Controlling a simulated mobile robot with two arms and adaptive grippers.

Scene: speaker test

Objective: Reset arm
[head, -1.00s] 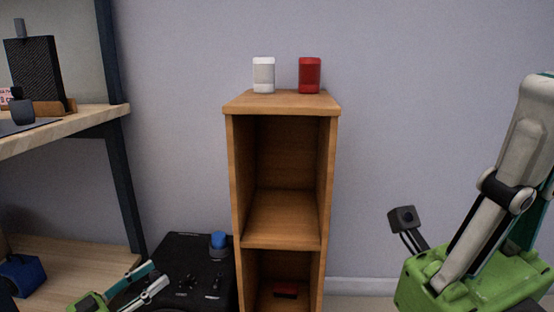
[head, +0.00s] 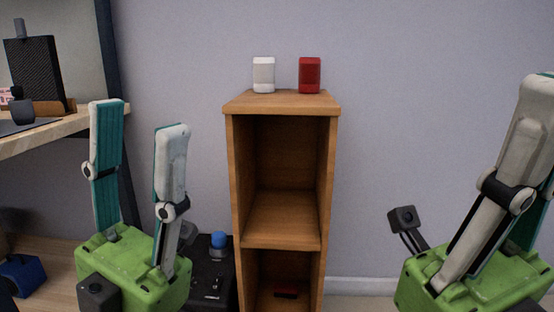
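My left gripper (head: 140,112) stands upright at the lower left in the head view. Its two fingers point up and are well apart, with nothing between them. My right gripper (head: 538,85) is at the right edge, also pointing up. One finger shows in full and part of a second shows behind it at the picture's edge. How far apart its fingers are does not show clearly. Neither gripper touches the shelf.
A narrow wooden shelf (head: 281,103) stands in the middle, with a white speaker (head: 263,75) and a red speaker (head: 309,75) on top. A wooden desk (head: 70,125) with a black speaker (head: 35,72) is at the left. A black case (head: 213,277) stands low beside the shelf.

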